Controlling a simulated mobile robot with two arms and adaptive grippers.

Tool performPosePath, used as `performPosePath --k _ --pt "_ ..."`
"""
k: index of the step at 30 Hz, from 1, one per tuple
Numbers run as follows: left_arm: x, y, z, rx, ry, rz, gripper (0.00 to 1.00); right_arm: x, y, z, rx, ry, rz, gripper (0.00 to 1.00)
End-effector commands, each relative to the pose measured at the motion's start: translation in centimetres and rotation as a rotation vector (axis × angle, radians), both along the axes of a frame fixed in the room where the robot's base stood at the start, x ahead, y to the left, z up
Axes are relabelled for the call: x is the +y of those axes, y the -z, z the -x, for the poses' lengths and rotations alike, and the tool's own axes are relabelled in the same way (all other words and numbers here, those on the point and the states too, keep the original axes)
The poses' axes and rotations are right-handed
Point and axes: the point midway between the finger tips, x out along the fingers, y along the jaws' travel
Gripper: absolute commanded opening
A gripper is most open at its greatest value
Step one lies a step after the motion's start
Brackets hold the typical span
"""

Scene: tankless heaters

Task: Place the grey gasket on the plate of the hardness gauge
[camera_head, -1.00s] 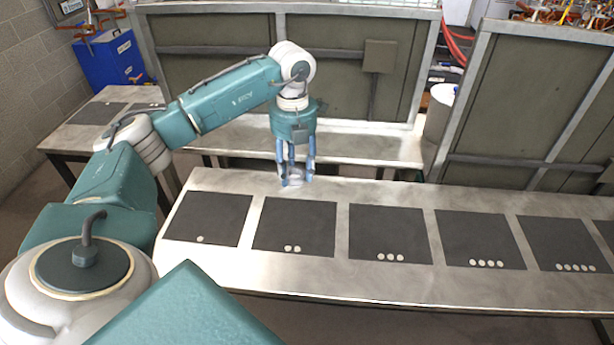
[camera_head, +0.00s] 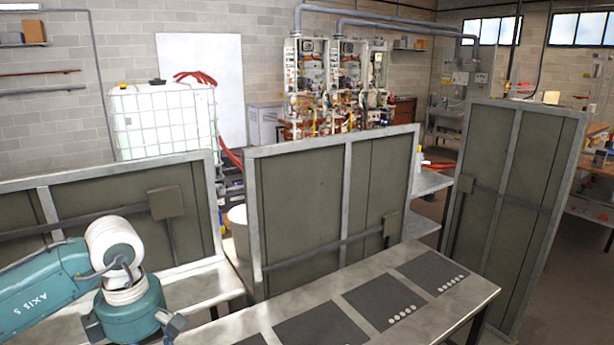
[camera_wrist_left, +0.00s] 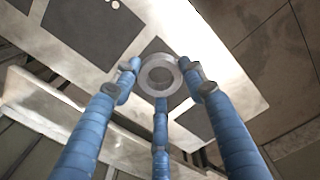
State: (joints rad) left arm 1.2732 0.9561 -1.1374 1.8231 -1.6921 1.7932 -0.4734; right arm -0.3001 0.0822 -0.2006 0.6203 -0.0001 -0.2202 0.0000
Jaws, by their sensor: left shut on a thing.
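The grey gasket (camera_wrist_left: 144,76), a thick ring, is held among the blue fingertips of my left gripper (camera_wrist_left: 160,78) in the left wrist view. The gripper is shut on it, with the bench top and dark mats behind. In the head view only the teal and white wrist of my left arm shows at the lower left; its fingers and the gasket are below the picture edge. I cannot make out the hardness gauge or its plate in either view. My right gripper is not in view.
A metal bench (camera_head: 238,325) with dark dotted mats (camera_head: 384,305) runs along the bottom. Tall grey-green panels (camera_head: 300,205) stand behind it, and another panel (camera_head: 487,215) stands at the right. A white tank (camera_head: 165,125) and pipework heaters (camera_head: 335,85) are farther back.

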Motion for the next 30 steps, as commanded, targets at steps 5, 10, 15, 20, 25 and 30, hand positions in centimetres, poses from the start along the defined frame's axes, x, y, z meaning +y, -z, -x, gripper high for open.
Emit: performPosePath --k 5,10,15,20,25,30 --pt "-3.6 -0.2 2.7 -0.001 0.556 -0.002 0.13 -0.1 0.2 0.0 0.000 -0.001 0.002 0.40" --pt "-6.2 0.0 5.7 -0.001 1.075 -0.003 0.13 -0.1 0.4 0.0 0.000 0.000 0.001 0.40" --pt "-7.8 0.2 8.6 0.000 1.504 -0.002 0.13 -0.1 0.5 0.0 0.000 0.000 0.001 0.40" --pt "-8.5 0.4 10.4 0.000 1.752 0.000 0.12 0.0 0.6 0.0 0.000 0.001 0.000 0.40" --pt "-8.8 0.6 11.2 0.003 1.851 0.004 0.12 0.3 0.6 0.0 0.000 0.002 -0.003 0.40" --pt "-8.8 0.6 11.2 0.001 1.856 0.005 0.12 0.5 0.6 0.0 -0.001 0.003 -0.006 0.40"
